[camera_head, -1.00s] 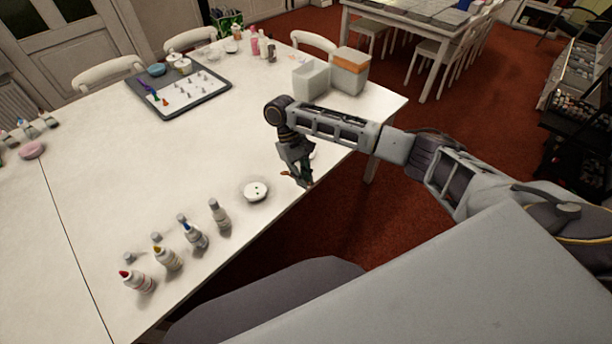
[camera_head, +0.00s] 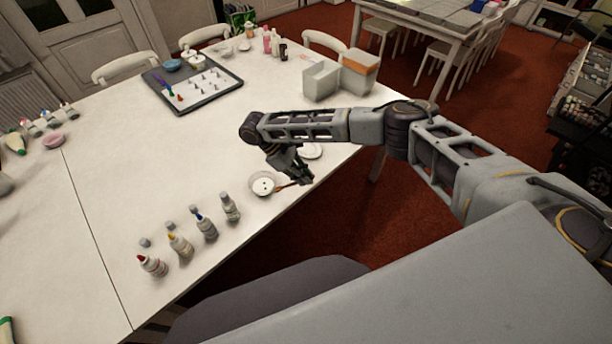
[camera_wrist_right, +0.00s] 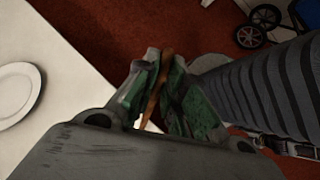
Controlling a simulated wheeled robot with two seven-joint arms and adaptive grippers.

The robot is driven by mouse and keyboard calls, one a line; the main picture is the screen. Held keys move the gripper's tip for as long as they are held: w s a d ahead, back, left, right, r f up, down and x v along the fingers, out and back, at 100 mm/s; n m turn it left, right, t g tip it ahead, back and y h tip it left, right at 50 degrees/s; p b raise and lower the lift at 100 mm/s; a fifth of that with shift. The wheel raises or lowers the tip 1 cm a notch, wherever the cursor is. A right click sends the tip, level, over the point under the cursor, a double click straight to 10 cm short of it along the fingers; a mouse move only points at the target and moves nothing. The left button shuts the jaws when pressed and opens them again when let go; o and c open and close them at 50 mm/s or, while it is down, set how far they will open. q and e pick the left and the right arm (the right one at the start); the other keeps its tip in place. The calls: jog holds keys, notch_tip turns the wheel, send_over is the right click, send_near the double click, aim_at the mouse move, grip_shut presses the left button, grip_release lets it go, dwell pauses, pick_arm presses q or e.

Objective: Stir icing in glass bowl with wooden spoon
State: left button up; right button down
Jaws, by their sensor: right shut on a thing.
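A small glass bowl (camera_head: 263,184) with white icing stands near the table's front edge in the head view. My right gripper (camera_head: 303,178) is just to the right of the bowl, over the table edge. It is shut on a wooden spoon (camera_head: 283,187), whose end reaches left to the bowl's rim. I cannot tell whether the spoon tip is in the icing. In the right wrist view, the brown spoon handle (camera_wrist_right: 153,97) sits between the green-padded fingers of the right gripper (camera_wrist_right: 163,68); the bowl is not visible there. My left gripper is in no view.
A white plate (camera_head: 311,151) lies behind the right gripper and also shows in the wrist view (camera_wrist_right: 15,92). Several bottles (camera_head: 206,227) stand left of the bowl. A tray with piping tips (camera_head: 232,88) and boxes (camera_head: 321,82) are farther back.

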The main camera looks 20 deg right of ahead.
jog(key=n+t+h, duration=0.1)
jog(key=n, duration=0.1)
jog(key=w+a+n+t+h, duration=0.1)
jog(key=n, duration=0.1)
jog(key=shift+r+n+t+p, duration=0.1)
jog(key=shift+n+t+p, duration=0.2)
jog(key=shift+p, duration=0.1)
jog(key=shift+w+a+r+n+t+h, duration=0.15)
jog(key=shift+w+a+n+t, duration=0.35)
jog(key=shift+n+t, duration=0.65)
jog(key=shift+w+a+f+n+t+h, duration=0.1)
jog(key=shift+w+a+n+t, duration=0.35)
jog(key=shift+n+t, duration=0.7)
jog(key=shift+w+a+r+n+t+h, duration=0.15)
jog(key=shift+w+a+n+t, duration=0.4)
jog(key=shift+n, duration=0.95)
jog(key=shift+w+d+n+t, duration=0.2)
jog(key=shift+n+t, duration=0.1)
jog(key=shift+t, duration=0.15)
